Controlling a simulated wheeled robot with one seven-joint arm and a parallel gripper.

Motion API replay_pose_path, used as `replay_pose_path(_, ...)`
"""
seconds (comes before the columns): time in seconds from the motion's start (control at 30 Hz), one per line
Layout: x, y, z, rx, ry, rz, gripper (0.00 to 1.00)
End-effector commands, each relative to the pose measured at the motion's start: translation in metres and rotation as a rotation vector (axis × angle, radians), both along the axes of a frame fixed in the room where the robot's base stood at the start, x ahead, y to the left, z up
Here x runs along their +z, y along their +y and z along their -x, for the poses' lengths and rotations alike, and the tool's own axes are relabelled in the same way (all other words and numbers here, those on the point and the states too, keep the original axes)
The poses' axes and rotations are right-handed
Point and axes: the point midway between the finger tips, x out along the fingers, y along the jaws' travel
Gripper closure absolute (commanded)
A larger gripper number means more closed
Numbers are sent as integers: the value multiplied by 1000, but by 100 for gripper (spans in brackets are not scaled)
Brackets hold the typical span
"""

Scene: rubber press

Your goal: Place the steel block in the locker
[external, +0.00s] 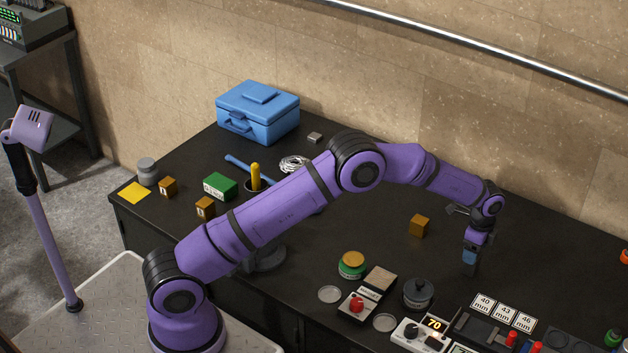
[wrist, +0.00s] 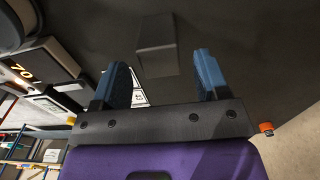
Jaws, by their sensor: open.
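My gripper (external: 470,258) points down over the right part of the dark bench, with its blue fingers apart. In the wrist view a plain dark grey block (wrist: 157,45) stands just past and between the two open fingers (wrist: 162,75), with clear gaps on both sides. It looks like the steel block. In the external view it is mostly hidden by my gripper, or merges with the dark bench. Another small grey metallic block (external: 314,137) lies far back by the blue toolbox. I cannot make out a locker in either view.
White cards with numbers (external: 502,312), a display reading 70 (external: 433,323) and a dark lidded pot (external: 418,292) lie close to my gripper. A brown cube (external: 419,225) stands to its left. The blue toolbox (external: 258,112) is at the back. The bench behind my gripper is clear.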

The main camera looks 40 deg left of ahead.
Motion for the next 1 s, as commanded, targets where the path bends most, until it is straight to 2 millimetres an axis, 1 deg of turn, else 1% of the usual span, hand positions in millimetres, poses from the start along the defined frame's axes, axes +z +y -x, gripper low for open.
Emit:
replay_pose_path(0.03, 12, 0, 0, 0, -2, 1, 32)
replay_pose_path(0.1, 26, 0, 0, 0, -2, 1, 32)
replay_pose_path(0.23, 49, 0, 0, 0, -2, 0, 32)
replay_pose_path(0.4, 68, 0, 0, -1, -1, 0, 32)
replay_pose_path(0.47, 72, 0, 0, 0, 0, -1, 32)
replay_pose_path(0.57, 81, 4, 0, 10, -4, 1, 32)
replay_pose_path(0.67, 103, 20, -1, 48, -16, 6, 32)
replay_pose_path(0.77, 137, 45, 2, 114, -36, 16, 32)
replay_pose_path(0.8, 153, 59, 4, 147, -45, 21, 32)
replay_pose_path(0.87, 176, 78, 9, 198, -59, 29, 32)
replay_pose_path(0.9, 191, 92, 12, 231, -68, 34, 32)
replay_pose_path(0.97, 212, 112, 20, 282, -81, 41, 32)
replay_pose_path(1.0, 225, 125, 25, 316, -90, 46, 32)
